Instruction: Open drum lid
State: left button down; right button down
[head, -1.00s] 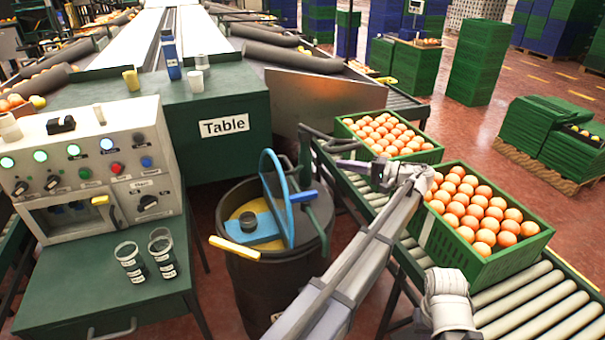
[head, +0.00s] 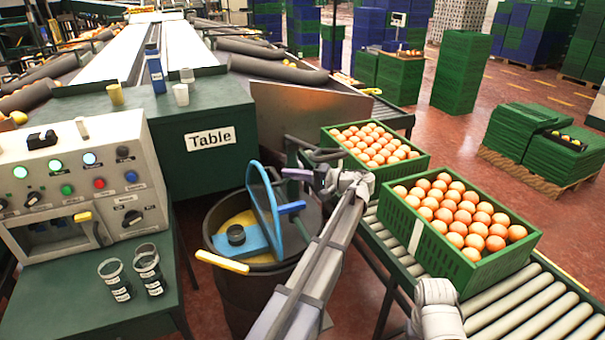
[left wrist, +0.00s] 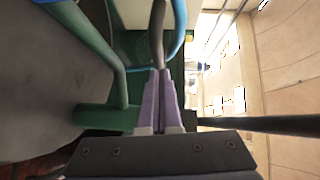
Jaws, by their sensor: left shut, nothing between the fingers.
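The dark drum (head: 238,302) stands in the middle of the head view, beside the table. The left of its top shows yellow inside, under a blue piece (head: 240,244) with a dark round cap. A blue-rimmed plate (head: 262,208) stands upright across the top; I cannot tell if it is part of the lid. A yellow-ended bar (head: 222,262) juts out in front. My left gripper (head: 286,173) is above the drum's back right, just right of the plate's upper rim. Its purple fingers are shut and empty, as the left wrist view (left wrist: 162,74) shows.
Two green crates of oranges (head: 472,275) (head: 425,163) sit on the roller conveyor (head: 525,318) to the right. The control box (head: 85,185) and two labelled cups (head: 116,280) (head: 149,268) are on the left. Green tubes (left wrist: 95,45) run close beside the fingers.

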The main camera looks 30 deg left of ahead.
pick_arm(q)
jog(key=shift+s+a, duration=0.2)
jog(key=shift+s, duration=0.05)
jog(key=shift+n+h, duration=0.8)
jog(key=shift+h, duration=0.1)
jog(key=s+a+r+p, duration=0.1)
jog(key=p, duration=0.2)
jog(key=s+a+r+p, duration=0.1)
jog(key=s+p, duration=0.1)
jog(key=p, duration=0.1)
jog(key=shift+s+a+r, duration=0.2)
jog(key=shift+a, duration=0.15)
jog(key=shift+s+a+f+t+h+p, duration=0.15)
jog(key=shift+s+a+t+h+p, duration=0.15)
jog(key=shift+a+p, duration=0.1)
jog(key=p, duration=0.2)
send_near(276, 178)
jog(key=a, duration=0.1)
jog(key=a+r, duration=0.1)
jog(key=a, duration=0.1)
jog(key=shift+s+r, duration=0.2)
jog(key=shift+s, duration=0.15)
